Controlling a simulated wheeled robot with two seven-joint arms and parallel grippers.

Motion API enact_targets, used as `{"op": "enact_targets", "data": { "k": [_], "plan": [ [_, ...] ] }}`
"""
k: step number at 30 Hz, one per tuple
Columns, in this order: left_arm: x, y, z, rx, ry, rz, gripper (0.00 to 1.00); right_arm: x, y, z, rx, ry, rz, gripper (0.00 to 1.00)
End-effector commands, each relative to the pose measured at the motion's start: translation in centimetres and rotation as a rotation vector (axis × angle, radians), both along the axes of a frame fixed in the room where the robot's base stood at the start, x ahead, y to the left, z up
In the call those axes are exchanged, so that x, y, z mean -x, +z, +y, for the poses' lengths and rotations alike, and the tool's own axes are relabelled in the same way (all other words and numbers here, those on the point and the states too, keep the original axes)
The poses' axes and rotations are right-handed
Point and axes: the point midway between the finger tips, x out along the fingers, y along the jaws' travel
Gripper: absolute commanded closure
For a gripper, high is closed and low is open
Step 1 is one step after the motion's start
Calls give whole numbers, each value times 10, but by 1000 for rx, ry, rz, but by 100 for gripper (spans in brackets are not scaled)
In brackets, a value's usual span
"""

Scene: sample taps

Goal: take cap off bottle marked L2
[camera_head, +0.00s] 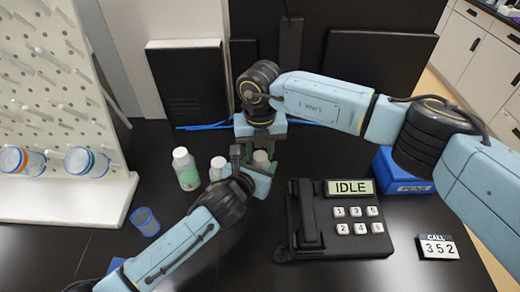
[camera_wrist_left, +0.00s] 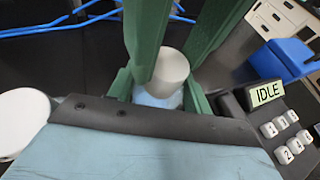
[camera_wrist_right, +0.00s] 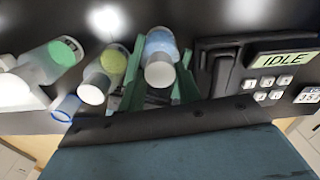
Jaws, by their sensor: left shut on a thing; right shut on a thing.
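A small bottle (camera_wrist_right: 160,42) with a blue band stands between my two grippers, with its whitish cap (camera_wrist_left: 172,66) at its top. My left gripper (camera_head: 256,172) comes in from the lower left and is shut on the bottle's body. My right gripper (camera_head: 261,146) reaches down from above, its green fingers shut on the cap. In the head view the grippers hide most of this bottle. Two other capped bottles stand to its left: one with a green band (camera_head: 186,168) and one with a yellow-green band (camera_wrist_right: 112,64). No L2 mark is readable.
A black phone-like keypad (camera_head: 335,220) reading IDLE stands right of the grippers, with a blue box (camera_head: 400,172) and a CALL 352 card (camera_head: 438,247) beyond. A blue-rimmed cup (camera_head: 145,221) is at left, near a white pegboard (camera_head: 75,205) with jars.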

Motion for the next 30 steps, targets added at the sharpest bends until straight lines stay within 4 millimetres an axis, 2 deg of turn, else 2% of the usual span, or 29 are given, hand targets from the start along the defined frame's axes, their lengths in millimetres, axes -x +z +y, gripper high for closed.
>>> {"op": "enact_targets", "data": {
  "k": [5,6,10,20,29,30],
  "plan": [
    [0,0,0,-1,1,1,100,1,0,0,0,-1,1,94],
    [0,0,0,-1,1,1,100,1,0,0,0,-2,1,62],
    [0,0,0,-1,1,1,100,0,0,0,0,-3,1,45],
    [0,0,0,-2,1,0,100,0,5,0,0,-4,-1,45],
    [0,0,0,-2,1,0,100,-1,41,0,1,-3,-3,45],
    [0,0,0,-2,1,0,100,0,44,0,1,-4,-2,47]
  ]
}}
